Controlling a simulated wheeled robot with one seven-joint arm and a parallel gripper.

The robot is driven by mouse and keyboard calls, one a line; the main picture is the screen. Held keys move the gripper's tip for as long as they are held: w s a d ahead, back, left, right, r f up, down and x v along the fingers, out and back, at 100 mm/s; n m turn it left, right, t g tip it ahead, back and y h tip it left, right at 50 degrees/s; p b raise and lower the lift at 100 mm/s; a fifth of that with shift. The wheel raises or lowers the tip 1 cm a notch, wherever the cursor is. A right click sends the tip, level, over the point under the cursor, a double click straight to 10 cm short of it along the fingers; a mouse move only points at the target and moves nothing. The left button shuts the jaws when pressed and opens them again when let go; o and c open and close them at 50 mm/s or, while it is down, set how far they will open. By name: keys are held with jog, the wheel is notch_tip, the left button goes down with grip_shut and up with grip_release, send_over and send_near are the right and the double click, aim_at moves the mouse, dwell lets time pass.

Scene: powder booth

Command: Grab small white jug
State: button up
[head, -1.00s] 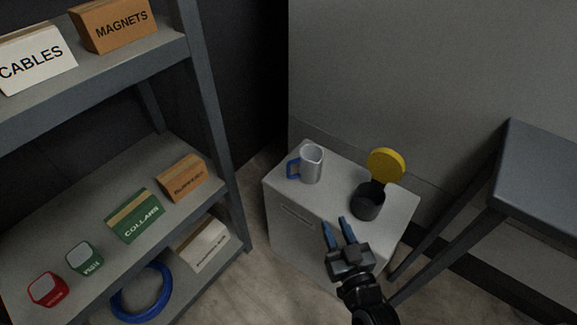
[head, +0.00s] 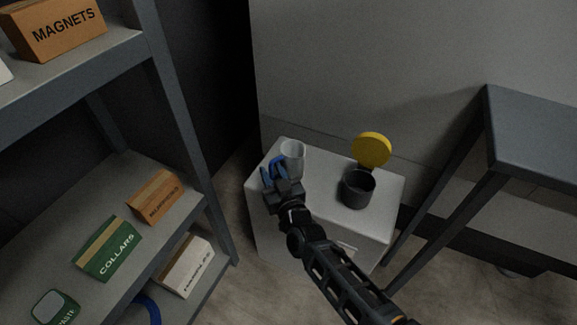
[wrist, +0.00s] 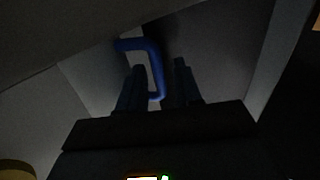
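The small white jug (head: 294,156) stands upright on the left part of a white cabinet top (head: 325,168). Its blue handle is on its left side and is partly hidden by my gripper in the head view. My gripper (head: 273,167) is at the handle, just left of and in front of the jug's body. In the wrist view the blue handle (wrist: 155,68) shows between my two spread fingers (wrist: 158,80). The fingers stand apart, with a gap visible beside the handle. The wrist view is dark, and contact cannot be told.
A dark grey pot (head: 358,190) with a raised yellow lid (head: 371,150) stands right of the jug. A metal shelf with boxes, including the green collars box (head: 108,248), is at left. A grey table (head: 535,135) is at right. A wall rises behind the cabinet.

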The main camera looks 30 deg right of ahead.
jog(key=shift+w+d, duration=0.1)
jog(key=shift+w, duration=0.5)
jog(key=shift+c, duration=0.5)
grip_shut()
